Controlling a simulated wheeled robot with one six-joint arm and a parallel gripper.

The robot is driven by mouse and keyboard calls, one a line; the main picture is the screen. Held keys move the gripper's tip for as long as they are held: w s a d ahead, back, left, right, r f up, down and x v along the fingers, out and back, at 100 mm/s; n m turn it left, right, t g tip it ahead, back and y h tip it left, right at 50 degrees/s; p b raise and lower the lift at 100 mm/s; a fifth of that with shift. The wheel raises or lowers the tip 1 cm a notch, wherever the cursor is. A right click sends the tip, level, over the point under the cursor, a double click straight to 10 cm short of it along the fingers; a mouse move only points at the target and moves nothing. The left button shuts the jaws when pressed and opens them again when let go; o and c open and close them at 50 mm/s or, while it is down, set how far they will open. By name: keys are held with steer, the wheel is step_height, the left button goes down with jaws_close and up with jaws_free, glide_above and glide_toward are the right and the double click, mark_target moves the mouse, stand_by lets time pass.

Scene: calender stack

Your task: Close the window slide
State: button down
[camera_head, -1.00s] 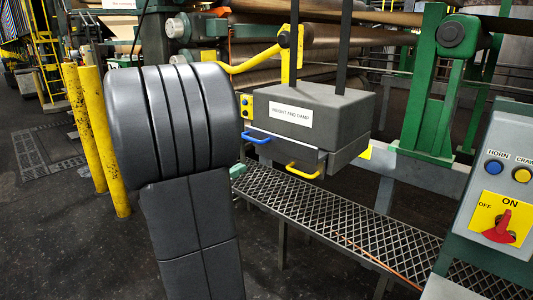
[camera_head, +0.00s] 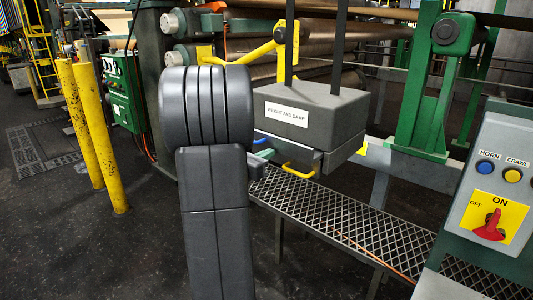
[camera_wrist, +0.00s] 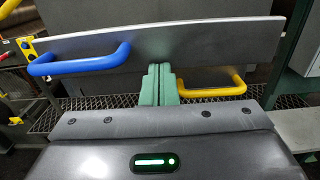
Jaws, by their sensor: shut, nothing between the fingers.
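A grey box labelled "WEIGHT AND DAMP" (camera_head: 325,118) hangs from two dark posts. Under it is a flat grey slide plate (camera_wrist: 215,42), with a blue handle (camera_wrist: 85,63) at left and a yellow handle (camera_wrist: 218,90) at right. In the head view the blue handle (camera_head: 272,141) and yellow handle (camera_head: 298,171) show below the box's front edge. My gripper (camera_wrist: 158,72) has green fingers pressed together, empty, between the two handles and close to the plate. I cannot tell whether they touch it. Which part is the window slide is not marked.
A mesh walkway (camera_head: 345,222) runs below the box. A control panel (camera_head: 497,180) with a red switch stands at the right. A green machine stand (camera_head: 428,95) is behind. Two yellow posts (camera_head: 98,135) stand at left, with open dark floor around them.

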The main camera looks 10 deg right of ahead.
stand_by(0.3)
steer(key=b+x, duration=0.1)
steer(key=x, duration=0.1)
steer(key=shift+w+d, duration=0.25)
steer(key=shift+b, duration=0.3)
